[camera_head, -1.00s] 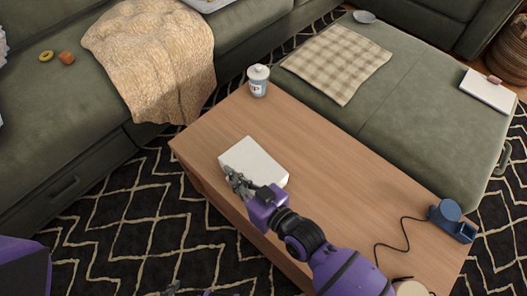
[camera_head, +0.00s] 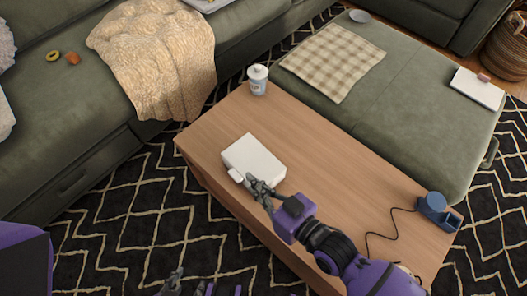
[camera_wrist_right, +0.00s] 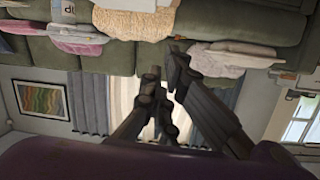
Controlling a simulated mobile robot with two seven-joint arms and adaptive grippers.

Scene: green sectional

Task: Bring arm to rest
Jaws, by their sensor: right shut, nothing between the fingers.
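My right gripper (camera_head: 262,188) is over the near edge of the wooden coffee table, beside the near right corner of a white box (camera_head: 254,158). It is shut and empty; I cannot tell whether it touches the box. Its fingers also show in the right wrist view (camera_wrist_right: 166,76), with nothing between them. My left gripper (camera_head: 174,278) shows only in part at the bottom edge of the head view, low over the rug, and its jaws are too cut off to judge.
The coffee table (camera_head: 330,175) carries a lidded cup (camera_head: 258,79) at its far end and a blue corded device (camera_head: 437,209) at its right end. A green sectional (camera_head: 75,110) borders it behind and left. The patterned rug (camera_head: 110,205) is clear at left.

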